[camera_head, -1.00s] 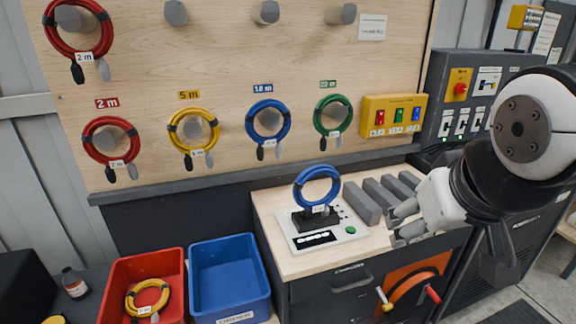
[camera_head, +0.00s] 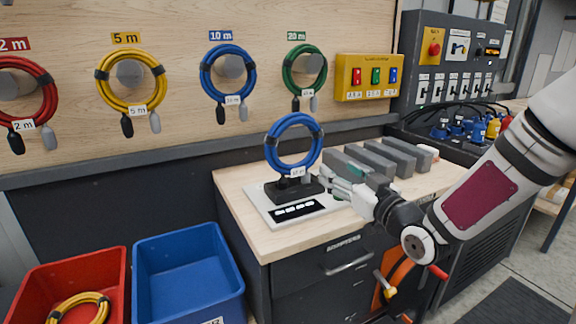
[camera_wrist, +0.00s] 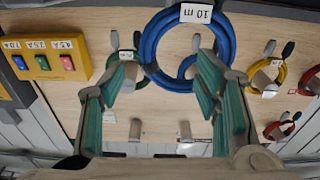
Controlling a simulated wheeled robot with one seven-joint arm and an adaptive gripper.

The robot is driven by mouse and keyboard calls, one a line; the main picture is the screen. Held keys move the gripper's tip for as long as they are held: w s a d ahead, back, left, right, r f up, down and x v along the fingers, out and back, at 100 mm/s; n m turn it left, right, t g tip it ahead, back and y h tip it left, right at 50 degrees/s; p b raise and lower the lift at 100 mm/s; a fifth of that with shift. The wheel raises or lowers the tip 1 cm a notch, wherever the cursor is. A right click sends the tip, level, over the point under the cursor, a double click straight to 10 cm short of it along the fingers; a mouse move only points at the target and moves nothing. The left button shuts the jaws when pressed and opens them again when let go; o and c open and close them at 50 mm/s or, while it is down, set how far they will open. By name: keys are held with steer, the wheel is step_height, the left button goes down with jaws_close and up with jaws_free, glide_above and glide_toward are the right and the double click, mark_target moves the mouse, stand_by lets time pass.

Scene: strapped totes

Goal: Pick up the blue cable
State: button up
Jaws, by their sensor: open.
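A coiled blue cable (camera_head: 273,150) stands upright on a black holder (camera_head: 293,190) on a white-grey tester plate on the wooden bench top. Its white tag reads 10 m in the wrist view (camera_wrist: 148,60). A second blue cable (camera_head: 205,82) hangs on a board peg under the 10 m sign. My gripper (camera_head: 328,178) is open and just right of the coil's lower part. In the wrist view my gripper (camera_wrist: 165,75) has its two green-padded fingers apart, with the near blue coil ahead of and between the tips; whether they touch it I cannot tell.
Red, yellow (camera_head: 102,88) and green (camera_head: 287,70) cables hang on the pegboard. Grey blocks (camera_head: 375,160) stand right of the holder, close to my gripper. A yellow switch box (camera_head: 348,92) is behind. Red (camera_head: 112,275) and blue (camera_head: 180,235) totes stand at lower left; the blue one looks empty.

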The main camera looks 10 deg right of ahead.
mark_target(318, 146)
steer(key=shift+t, duration=0.5)
steer(key=x, duration=0.2)
steer(key=b+x, duration=0.1)
steer(key=x, duration=0.5)
steer(key=shift+d+r+b, duration=0.1)
steer(key=shift+d+b, duration=0.15)
steer(key=shift+b, duration=0.05)
steer(key=shift+d+b+x, duration=0.15)
steer(key=shift+b+x, duration=0.1)
steer(key=shift+x, duration=1.25)
steer(key=shift+d+b+x, duration=0.15)
steer(key=shift+b+x, duration=0.1)
steer(key=shift+x, duration=1.2)
steer(key=shift+w+r, duration=0.1)
steer(key=shift+c, duration=0.6)
jaws_close()
steer(key=shift+r, duration=0.1)
